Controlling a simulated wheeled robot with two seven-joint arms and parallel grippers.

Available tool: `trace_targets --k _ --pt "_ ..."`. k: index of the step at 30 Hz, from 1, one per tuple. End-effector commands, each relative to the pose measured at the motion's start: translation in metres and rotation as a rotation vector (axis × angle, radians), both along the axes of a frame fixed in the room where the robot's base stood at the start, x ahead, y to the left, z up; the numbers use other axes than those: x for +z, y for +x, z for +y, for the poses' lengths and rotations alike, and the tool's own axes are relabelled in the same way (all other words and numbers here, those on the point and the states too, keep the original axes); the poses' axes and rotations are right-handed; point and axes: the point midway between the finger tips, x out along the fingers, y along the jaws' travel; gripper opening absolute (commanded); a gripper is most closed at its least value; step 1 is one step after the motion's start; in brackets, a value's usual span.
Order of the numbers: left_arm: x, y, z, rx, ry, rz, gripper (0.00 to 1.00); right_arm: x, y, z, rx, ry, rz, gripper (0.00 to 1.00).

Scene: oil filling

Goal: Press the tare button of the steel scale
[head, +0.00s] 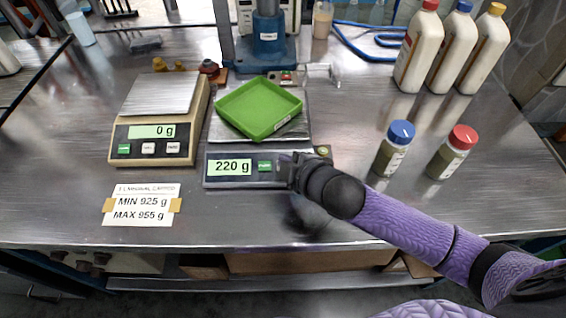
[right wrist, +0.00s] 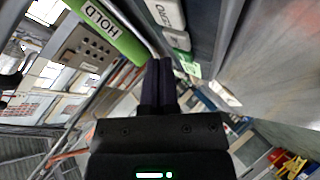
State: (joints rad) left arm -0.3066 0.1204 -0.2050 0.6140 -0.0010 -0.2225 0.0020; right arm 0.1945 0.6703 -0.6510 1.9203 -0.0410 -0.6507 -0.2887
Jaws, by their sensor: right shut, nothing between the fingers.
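The steel scale (head: 245,181) stands mid-table with its display (head: 230,167) reading 220 g. A green tray (head: 258,108) sits on its pan (head: 220,130). A green button (head: 264,166) shows right of the display; its label is too small to read. My right gripper (head: 291,167) is shut and empty, over the right part of the scale's front panel, hiding what lies under it. I cannot tell whether it touches a button. In the right wrist view, the closed fingers (right wrist: 160,68) point towards white labelled keys (right wrist: 168,14) and a green piece lettered HOLD (right wrist: 107,28).
A beige scale (head: 153,146) reading 0 g stands left, behind a MIN 925 g, MAX 955 g card (head: 141,205). Blue-capped (head: 394,150) and red-capped (head: 452,153) jars stand right of my gripper. White bottles (head: 416,55) stand at back right.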

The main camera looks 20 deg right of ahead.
Motion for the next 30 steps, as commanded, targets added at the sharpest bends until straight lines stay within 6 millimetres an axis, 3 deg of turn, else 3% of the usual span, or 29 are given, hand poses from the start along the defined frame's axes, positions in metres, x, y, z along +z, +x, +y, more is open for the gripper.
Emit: trace_targets --k 12,30 --pt "0.001 -0.011 0.005 -0.003 0.008 0.020 0.59 0.000 0.000 0.000 0.000 0.000 0.000 0.00" --pt "-0.001 0.002 0.003 -0.002 0.005 -0.003 0.59 -0.006 0.002 -0.001 0.000 -0.001 0.001 0.00"
